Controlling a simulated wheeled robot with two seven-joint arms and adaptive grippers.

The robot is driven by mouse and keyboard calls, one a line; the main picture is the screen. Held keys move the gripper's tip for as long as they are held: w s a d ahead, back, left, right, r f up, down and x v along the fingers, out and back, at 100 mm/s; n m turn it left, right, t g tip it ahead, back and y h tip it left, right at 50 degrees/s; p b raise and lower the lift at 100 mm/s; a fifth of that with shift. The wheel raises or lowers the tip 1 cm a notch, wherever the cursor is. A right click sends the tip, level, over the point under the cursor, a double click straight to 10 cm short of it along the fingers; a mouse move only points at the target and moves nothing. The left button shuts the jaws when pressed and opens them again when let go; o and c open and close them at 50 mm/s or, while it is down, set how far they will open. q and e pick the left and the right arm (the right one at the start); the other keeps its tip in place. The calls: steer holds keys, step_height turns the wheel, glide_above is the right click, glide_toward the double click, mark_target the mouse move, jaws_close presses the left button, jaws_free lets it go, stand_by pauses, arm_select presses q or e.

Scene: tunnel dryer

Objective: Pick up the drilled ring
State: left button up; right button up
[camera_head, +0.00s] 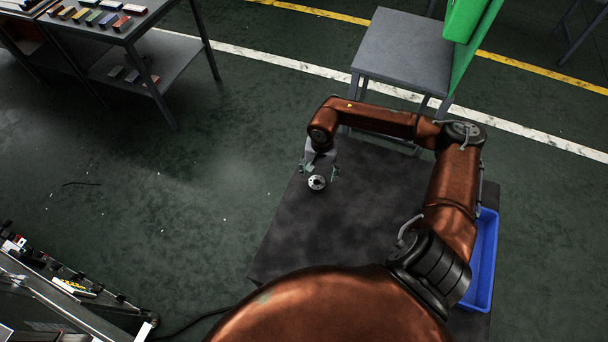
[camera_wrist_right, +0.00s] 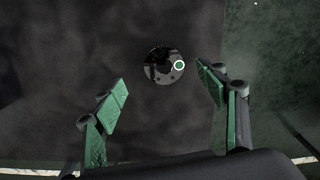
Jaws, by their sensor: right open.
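The drilled ring (camera_head: 317,182) is a small light grey metal disc with holes, lying flat on the dark table near its far left corner. In the right wrist view the ring (camera_wrist_right: 164,65) looks dark and shiny, with one green-and-white round spot on its right side. My right gripper (camera_head: 320,172) is close to the ring in the head view. In the right wrist view its two green fingers (camera_wrist_right: 163,97) are spread wide and empty, with the ring ahead of them and between their lines, touching neither. The exact height above the table cannot be told. My left gripper is not in view.
The dark table (camera_head: 340,235) is otherwise bare around the ring. A blue bin (camera_head: 484,262) sits at its right edge, partly behind my right arm. A grey stand (camera_head: 402,50) with a green panel is behind. A bench (camera_head: 150,45) with coloured blocks stands far left.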

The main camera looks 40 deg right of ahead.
mark_target(317, 182)
steer(key=shift+w+f, duration=0.1)
steer(key=shift+f, duration=0.75)
steer(key=f, duration=0.1)
steer(key=f+b, duration=0.1)
steer(key=f, duration=0.3)
steer(key=shift+w+f+b, duration=0.1)
steer(key=shift+w+b, duration=0.25)
steer(key=shift+b, duration=0.05)
steer(key=shift+f, duration=0.35)
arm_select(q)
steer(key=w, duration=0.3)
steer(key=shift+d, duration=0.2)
arm_select(e)
steer(key=shift+c, duration=0.7)
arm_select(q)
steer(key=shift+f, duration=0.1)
arm_select(e)
jaws_close()
steer(key=shift+r, duration=0.1)
